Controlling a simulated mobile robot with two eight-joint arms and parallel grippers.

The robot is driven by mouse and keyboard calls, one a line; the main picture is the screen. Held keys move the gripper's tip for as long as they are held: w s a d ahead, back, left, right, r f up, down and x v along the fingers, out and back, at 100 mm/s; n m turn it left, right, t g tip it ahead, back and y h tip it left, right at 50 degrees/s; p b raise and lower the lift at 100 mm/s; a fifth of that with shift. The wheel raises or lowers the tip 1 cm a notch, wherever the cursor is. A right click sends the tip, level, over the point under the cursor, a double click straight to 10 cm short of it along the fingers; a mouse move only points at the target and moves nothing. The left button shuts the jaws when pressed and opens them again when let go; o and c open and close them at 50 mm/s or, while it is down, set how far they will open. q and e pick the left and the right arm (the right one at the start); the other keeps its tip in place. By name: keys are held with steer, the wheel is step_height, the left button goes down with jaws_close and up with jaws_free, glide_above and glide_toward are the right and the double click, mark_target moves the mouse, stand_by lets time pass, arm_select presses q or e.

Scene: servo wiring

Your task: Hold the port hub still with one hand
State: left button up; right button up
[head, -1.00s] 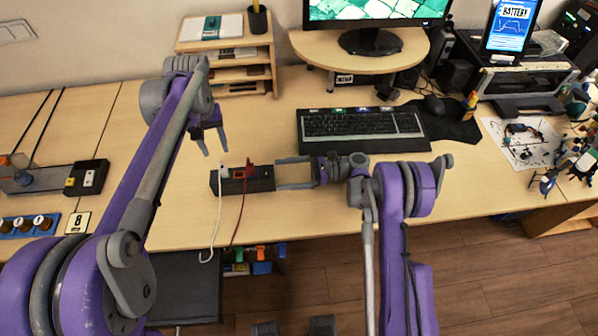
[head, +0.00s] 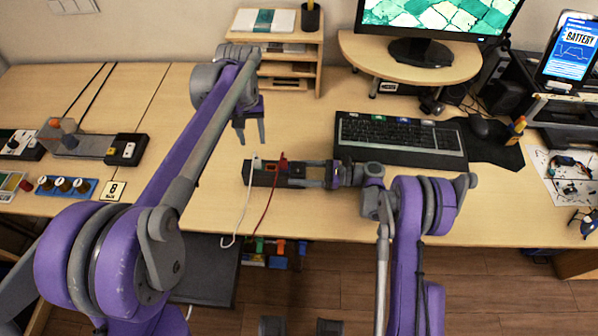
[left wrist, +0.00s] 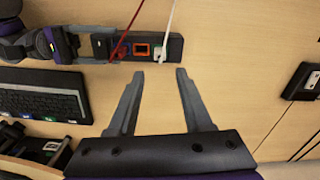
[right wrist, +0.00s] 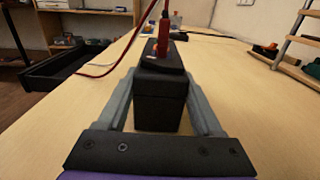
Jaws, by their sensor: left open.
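The port hub (head: 262,180) is a dark oblong block on the table, with a red plug (right wrist: 163,35) and a white plug with their cables at its top. In the left wrist view the hub (left wrist: 174,48) also shows an orange-rimmed port. My right gripper (head: 309,174) lies level at the hub's right end. Its fingers lie along both sides of that end and look shut on it in the right wrist view (right wrist: 160,85). My left gripper (head: 248,139) is open and empty, above the table just behind the hub's left end; the left wrist view shows its spread fingers (left wrist: 168,72).
A keyboard (head: 395,135) lies behind my right gripper. A wooden shelf (head: 300,50) and a monitor stand (head: 350,55) stand at the back. Control boxes (head: 126,149) lie at the left.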

mark_target(256, 158)
steer(key=c, duration=0.7)
arm_select(q)
steer(key=shift+o, duration=0.9)
arm_select(e)
steer(key=shift+c, duration=0.3)
arm_select(q)
step_height(256, 158, up, 2)
steer(key=shift+r+m, duration=0.1)
steer(key=shift+m, duration=0.7)
step_height(256, 158, down, 12)
steer(key=shift+r, duration=0.1)
jaws_close()
